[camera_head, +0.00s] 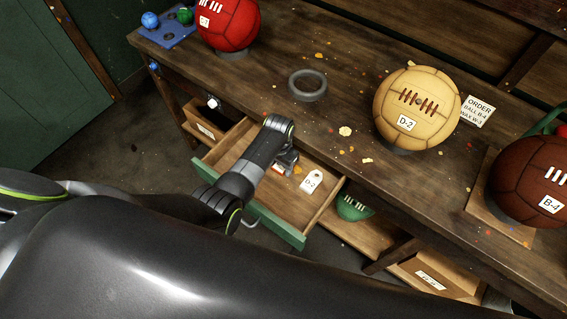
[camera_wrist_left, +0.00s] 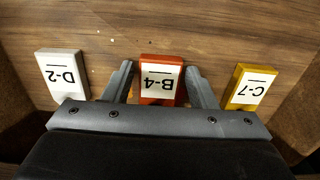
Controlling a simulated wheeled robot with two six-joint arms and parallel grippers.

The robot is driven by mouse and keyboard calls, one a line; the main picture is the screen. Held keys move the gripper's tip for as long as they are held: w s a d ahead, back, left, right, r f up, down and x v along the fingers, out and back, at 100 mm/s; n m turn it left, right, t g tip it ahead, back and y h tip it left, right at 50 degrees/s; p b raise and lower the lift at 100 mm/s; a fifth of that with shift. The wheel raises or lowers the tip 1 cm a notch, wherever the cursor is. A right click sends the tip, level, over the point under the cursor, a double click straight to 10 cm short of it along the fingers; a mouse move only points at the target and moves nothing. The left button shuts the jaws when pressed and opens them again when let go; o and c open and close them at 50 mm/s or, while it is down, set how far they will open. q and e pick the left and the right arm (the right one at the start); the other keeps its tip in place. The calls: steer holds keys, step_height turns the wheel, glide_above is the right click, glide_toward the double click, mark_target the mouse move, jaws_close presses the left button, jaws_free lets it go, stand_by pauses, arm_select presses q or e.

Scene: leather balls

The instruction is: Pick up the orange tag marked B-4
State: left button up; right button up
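The orange tag marked B-4 (camera_wrist_left: 161,80) lies on the wooden drawer floor in the left wrist view, its white label upside down there. My left gripper (camera_wrist_left: 163,82) is open, with one finger on each side of the tag and a visible gap on both sides. In the head view my left gripper (camera_head: 287,163) reaches down into the open drawer (camera_head: 232,156) and mostly hides the tag. A white tag D-2 (camera_wrist_left: 63,74) lies left of the gripper and a yellow tag C-7 (camera_wrist_left: 250,87) lies right of it in the wrist view. My right gripper is not in view.
The workbench (camera_head: 335,115) stands over the drawer. On it are a red ball (camera_head: 228,24), a dark ring (camera_head: 307,85), a tan ball D-2 (camera_head: 416,107), a brown ball B-4 (camera_head: 533,182) and an order card (camera_head: 478,111). A green piece (camera_head: 353,208) lies on the lower shelf.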

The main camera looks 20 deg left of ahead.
arm_select(q)
steer(key=c, duration=0.7)
steer(key=shift+r, duration=0.2)
